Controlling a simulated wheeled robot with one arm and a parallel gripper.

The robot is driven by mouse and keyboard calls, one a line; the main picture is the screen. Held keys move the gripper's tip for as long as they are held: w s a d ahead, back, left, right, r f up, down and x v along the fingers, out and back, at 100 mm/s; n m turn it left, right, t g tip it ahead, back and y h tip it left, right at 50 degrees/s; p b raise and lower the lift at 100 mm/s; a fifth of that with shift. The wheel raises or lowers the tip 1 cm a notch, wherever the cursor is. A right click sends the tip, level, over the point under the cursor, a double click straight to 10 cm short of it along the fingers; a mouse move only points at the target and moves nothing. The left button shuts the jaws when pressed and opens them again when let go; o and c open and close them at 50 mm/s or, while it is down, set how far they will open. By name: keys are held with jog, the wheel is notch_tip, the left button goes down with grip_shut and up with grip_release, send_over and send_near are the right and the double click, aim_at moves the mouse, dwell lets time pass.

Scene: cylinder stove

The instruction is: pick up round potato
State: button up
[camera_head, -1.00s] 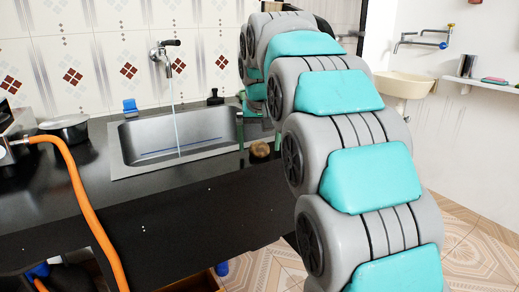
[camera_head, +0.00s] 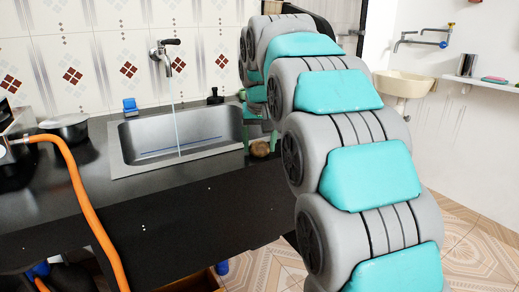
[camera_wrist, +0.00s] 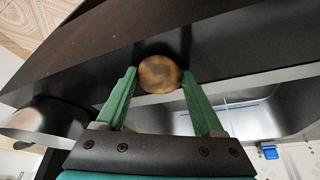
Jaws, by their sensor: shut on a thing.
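The round potato (camera_wrist: 160,74) is brown and mottled. In the wrist view it sits between the tips of the two green fingers of my gripper (camera_wrist: 158,80), which is shut on it. In the head view the potato (camera_head: 260,149) shows at the counter's right end, beside the sink, with a green finger next to it. My arm hides part of the gripper there. I cannot tell from these frames whether the potato still touches the counter.
The steel sink (camera_head: 183,131) with running water lies left of the potato. The dark counter (camera_head: 90,185) has a pot (camera_head: 65,127) at the left. An orange hose (camera_head: 82,200) hangs over the front. A blue object (camera_head: 130,106) and a black one stand behind the sink.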

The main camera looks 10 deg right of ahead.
aim_at(259, 144)
jog(key=shift+c, duration=0.6)
jog(key=shift+r, duration=1.75)
jog(key=s+r+b, duration=0.1)
jog(key=s+b, duration=0.1)
jog(key=s, duration=1.4)
jog(key=shift+r, duration=0.3)
